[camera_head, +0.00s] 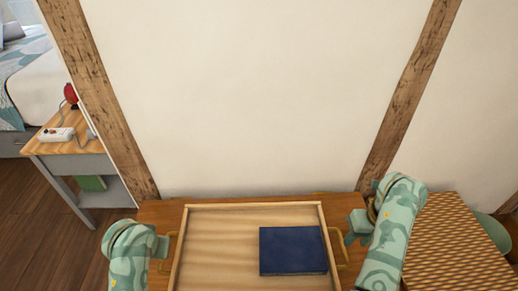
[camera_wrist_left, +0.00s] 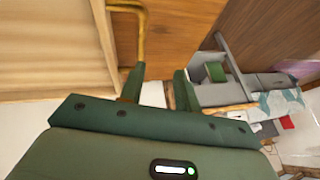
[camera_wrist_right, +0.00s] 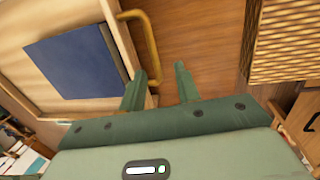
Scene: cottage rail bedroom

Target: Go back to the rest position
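A wooden tray (camera_head: 215,208) lies on a brown wooden table, with a brass handle on each side. A dark blue book (camera_head: 292,250) lies flat in its right half. My left gripper (camera_head: 166,246) is beside the tray's left handle (camera_wrist_left: 140,30). In the left wrist view its two green fingers (camera_wrist_left: 158,88) are apart with nothing held between them. My right gripper (camera_head: 352,232) is beside the right handle (camera_wrist_right: 148,38). In the right wrist view its fingers (camera_wrist_right: 161,82) are apart and empty, with the handle near the left finger.
A woven box (camera_head: 455,245) stands right of my right arm. A white wall with timber posts rises behind the table (camera_head: 158,213). A nightstand (camera_head: 75,145) with a red lamp and a white device stands at the left, near a bed (camera_head: 35,85).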

